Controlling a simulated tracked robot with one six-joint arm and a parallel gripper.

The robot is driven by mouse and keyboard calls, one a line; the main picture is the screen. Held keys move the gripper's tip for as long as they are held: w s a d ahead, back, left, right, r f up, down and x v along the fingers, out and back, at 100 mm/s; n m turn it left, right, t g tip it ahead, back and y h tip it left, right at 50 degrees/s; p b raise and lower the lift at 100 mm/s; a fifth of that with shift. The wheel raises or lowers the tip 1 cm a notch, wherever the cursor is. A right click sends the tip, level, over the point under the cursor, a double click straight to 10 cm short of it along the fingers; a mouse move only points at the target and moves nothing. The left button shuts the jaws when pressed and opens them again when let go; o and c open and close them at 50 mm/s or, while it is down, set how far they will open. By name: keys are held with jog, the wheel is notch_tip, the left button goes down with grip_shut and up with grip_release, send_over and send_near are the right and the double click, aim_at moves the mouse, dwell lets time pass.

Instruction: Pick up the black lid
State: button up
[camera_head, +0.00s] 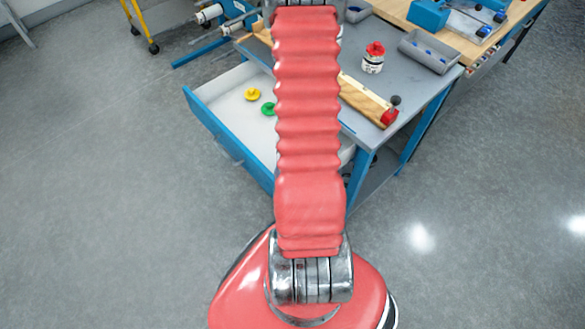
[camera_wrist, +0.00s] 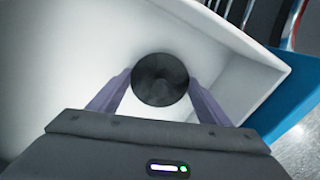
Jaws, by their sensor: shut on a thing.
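The black lid (camera_wrist: 160,79) is a dark round disc in the middle of the wrist view. My gripper (camera_wrist: 160,84) has one finger on each side of it and is shut on it. The lid is over the white inside of the open drawer (camera_wrist: 95,45); I cannot tell whether it touches the drawer floor. In the head view the drawer (camera_head: 214,88) is pulled out from the blue-framed table, and my red arm hides the gripper and the black lid.
A yellow lid (camera_head: 252,94) and a green lid (camera_head: 268,109) lie in the drawer. On the grey table (camera_head: 405,84) stand a white jar with a red top (camera_head: 373,58), a wooden block (camera_head: 362,98) and a grey bin (camera_head: 428,52).

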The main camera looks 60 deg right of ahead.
jog(key=shift+r, duration=0.2)
jog(key=shift+c, duration=0.4)
jog(key=shift+r, duration=4.85)
